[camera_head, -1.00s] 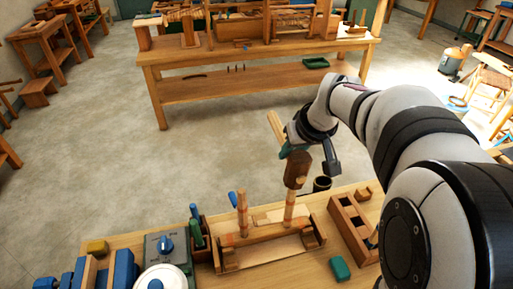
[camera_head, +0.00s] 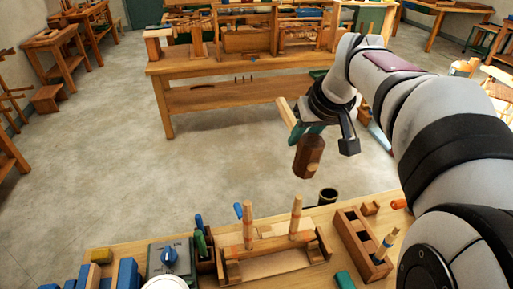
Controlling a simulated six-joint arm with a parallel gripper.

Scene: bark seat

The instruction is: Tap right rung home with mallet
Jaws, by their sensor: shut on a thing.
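The mallet has a dark brown wooden head (camera_head: 308,158) and a pale handle (camera_head: 287,114). My gripper (camera_head: 311,130) is shut on the mallet and holds it up over the bench. The right rung (camera_head: 296,216) stands upright in the wooden seat frame (camera_head: 274,245) on the bench. The mallet head hangs above the right rung's top, with a visible gap between them. The left rung (camera_head: 248,226) also stands upright in the frame, to the left. How deep either rung sits in its hole cannot be told.
A divided wooden box (camera_head: 361,241) stands right of the frame, with a dark cup (camera_head: 328,196) behind it. Blue- and green-handled tools in a holder (camera_head: 203,246) and a grey box with a blue knob (camera_head: 169,259) stand left. A green block (camera_head: 345,280) lies in front.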

